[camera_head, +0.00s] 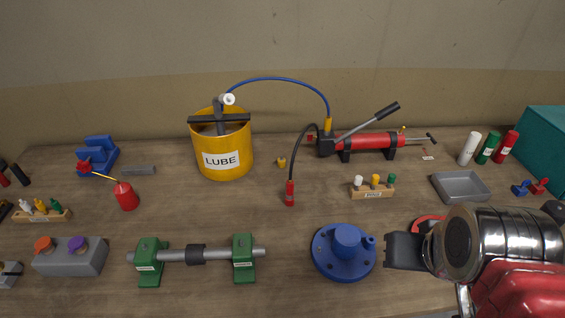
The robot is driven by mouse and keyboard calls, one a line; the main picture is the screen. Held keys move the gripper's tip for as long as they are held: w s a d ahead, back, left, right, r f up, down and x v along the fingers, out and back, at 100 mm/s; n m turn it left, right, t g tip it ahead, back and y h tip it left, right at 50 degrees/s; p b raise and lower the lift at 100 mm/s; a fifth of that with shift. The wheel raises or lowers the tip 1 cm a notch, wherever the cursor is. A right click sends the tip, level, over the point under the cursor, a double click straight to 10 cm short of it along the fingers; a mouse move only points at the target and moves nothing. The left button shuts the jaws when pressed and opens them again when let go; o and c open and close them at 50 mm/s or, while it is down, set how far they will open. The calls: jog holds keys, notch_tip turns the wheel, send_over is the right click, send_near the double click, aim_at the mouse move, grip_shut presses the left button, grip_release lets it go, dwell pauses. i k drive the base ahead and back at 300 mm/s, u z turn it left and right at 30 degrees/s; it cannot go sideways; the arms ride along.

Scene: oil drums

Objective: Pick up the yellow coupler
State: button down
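A small yellow piece (281,162), which looks like the yellow coupler, lies on the wooden table just right of the yellow LUBE drum (222,145). A yellow fitting (328,125) is also on the end of the blue hose at the red hand pump (370,141). My gripper (404,250) shows as a black shape at the lower right, in front of the chrome wrist of my arm. It is right of the blue flanged part and well away from the yellow piece. Its fingers are not clear, so I cannot tell if it is open.
A black hose with a red end (290,193) stands right of the yellow piece. A blue flanged part (344,252), a wooden rack (373,190) with small bottles and a grey tray (461,187) stand nearby. A shaft on green stands (197,256) is front left. Bare table lies around the yellow piece.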

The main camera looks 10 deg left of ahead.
aim_at(327, 121)
jog(key=u, duration=0.55)
jog(key=k, duration=1.35)
jog(key=u, duration=0.95)
jog(key=i, duration=1.4)
jog(key=z, duration=0.6)
jog(key=i, duration=0.6)
jog(key=z, duration=0.35)
